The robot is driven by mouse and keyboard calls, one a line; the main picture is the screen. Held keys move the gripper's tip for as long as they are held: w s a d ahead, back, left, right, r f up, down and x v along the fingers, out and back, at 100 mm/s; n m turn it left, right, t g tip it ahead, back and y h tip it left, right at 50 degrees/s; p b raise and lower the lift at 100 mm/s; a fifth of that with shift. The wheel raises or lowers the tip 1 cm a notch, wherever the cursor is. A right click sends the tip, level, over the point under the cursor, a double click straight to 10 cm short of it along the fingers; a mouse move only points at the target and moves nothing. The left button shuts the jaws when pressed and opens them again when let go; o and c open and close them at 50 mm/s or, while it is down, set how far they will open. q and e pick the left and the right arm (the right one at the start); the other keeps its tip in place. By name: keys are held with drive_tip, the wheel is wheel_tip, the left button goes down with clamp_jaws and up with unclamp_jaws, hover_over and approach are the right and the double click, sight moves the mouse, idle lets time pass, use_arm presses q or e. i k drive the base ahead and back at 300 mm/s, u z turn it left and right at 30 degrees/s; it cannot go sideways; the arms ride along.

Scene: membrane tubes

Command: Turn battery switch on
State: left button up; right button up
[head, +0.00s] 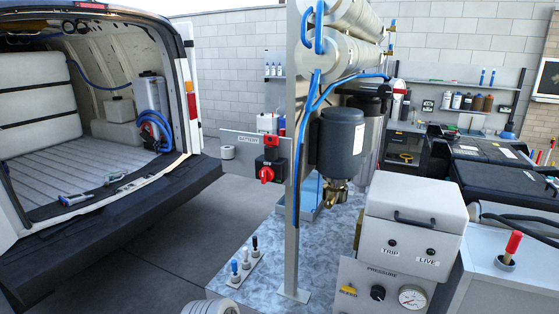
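The battery switch is a small black box (270,160) on a grey panel (233,142) labelled BATTERY, left of the upright metal post. A red rotary knob (267,174) is on the front of the box. A smaller red part (271,142) sits on top of it. The knob's exact setting is too small to read. Neither of my grippers is in view, and nothing touches the switch.
The metal post (293,255) and dark pump (341,140) stand right of the switch. Small toggle levers (245,258) are on the floor plate below. A white TRIP/LIVE box (413,222) is front right. An open van (110,215) stands left, with clear floor between.

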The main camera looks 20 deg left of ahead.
sight(267, 174)
drive_tip(key=u, duration=0.4)
drive_tip(key=k, duration=0.55)
drive_tip(key=u, duration=1.3)
drive_tip(key=i, duration=0.75)
drive_tip(key=z, duration=0.1)
